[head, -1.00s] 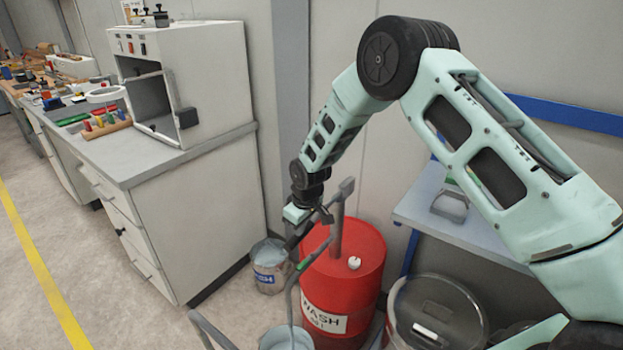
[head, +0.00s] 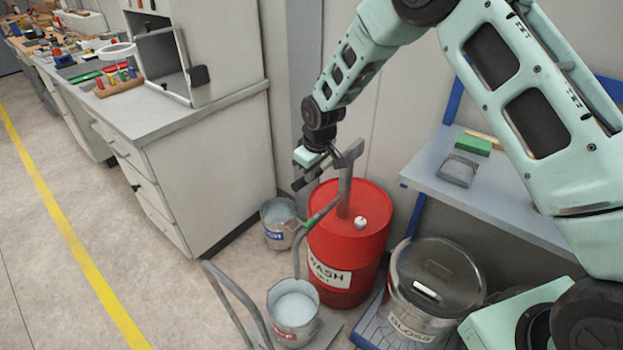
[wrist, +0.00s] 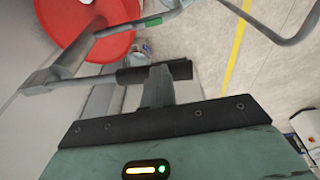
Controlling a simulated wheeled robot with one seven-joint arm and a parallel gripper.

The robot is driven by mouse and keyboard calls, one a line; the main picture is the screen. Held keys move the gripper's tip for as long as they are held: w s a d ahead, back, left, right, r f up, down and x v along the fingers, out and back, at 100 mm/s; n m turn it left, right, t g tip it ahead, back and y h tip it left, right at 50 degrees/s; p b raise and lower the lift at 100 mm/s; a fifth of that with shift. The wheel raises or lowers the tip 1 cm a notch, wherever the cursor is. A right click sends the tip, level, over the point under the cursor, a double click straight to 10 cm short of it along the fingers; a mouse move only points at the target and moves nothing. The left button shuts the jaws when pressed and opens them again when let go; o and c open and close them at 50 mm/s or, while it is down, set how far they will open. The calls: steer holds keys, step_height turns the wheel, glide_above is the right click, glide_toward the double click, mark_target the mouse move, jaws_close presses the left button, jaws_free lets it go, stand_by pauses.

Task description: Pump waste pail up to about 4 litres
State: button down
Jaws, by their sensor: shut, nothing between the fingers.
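The red wash drum (head: 345,265) carries a grey hand pump (head: 345,185) with a dark-gripped lever (head: 300,184) sticking out to the left. A pail (head: 293,312) with a red label, too blurred to read, stands in front of the drum under the pump's curved hose (head: 297,255). Pale liquid shows in it; its exact level cannot be read. My gripper (head: 303,172) is at the lever. In the wrist view my gripper (wrist: 158,85) is shut, its fingers against or just over the lever's dark grip (wrist: 155,72), with nothing clasped.
A second pail (head: 279,225) with a blue label stands left of the drum. A lidded metal bin (head: 435,290) stands to the right, below a grey shelf (head: 480,190). A grey tubular handle (head: 235,300) rises left of the front pail. Floor further left is clear.

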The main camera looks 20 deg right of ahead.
steer(key=b+v, duration=0.1)
steer(key=v, duration=0.6)
steer(key=shift+a+r+b, duration=0.2)
steer(key=shift+r+b, duration=0.1)
steer(key=shift+r, duration=0.1)
steer(key=shift+s, duration=0.15)
stand_by(0.3)
